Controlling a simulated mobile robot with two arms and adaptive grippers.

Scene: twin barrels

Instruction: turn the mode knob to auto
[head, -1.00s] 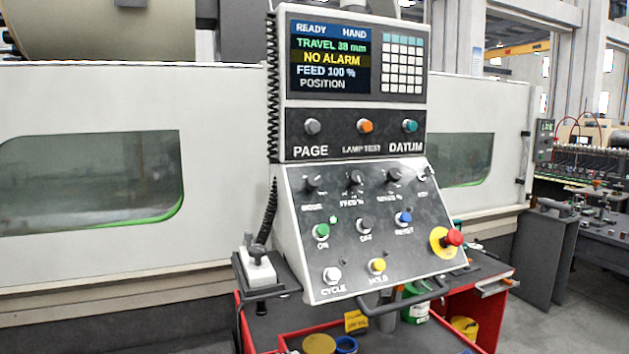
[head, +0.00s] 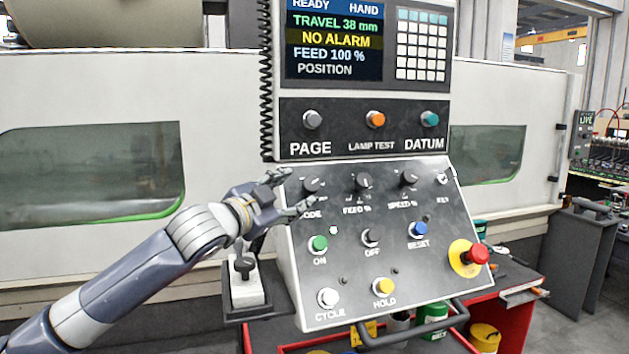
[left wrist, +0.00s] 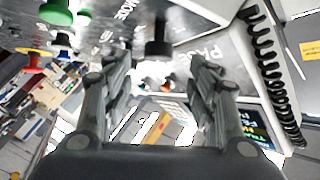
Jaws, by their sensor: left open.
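The mode knob (head: 313,184) is a dark round knob at the upper left of the sloping control panel (head: 350,262), above a partly covered MODE label. My left gripper (head: 295,190) is open at the panel's upper left edge, its fingers pointing toward the knob. One finger is above left of the knob and one just below it. In the left wrist view the dark knob (left wrist: 158,42) shows between the two spread fingers (left wrist: 162,68). I cannot tell whether they touch it. The screen (head: 333,42) reads HAND at top right. My right gripper is not in view.
The FEED % knob (head: 363,181) and SPEED % knob (head: 408,178) sit to the right. The green ON button (head: 318,243) is below. A red emergency button (head: 477,254) is at lower right. A coiled cable (head: 266,90) hangs along the panel's left side.

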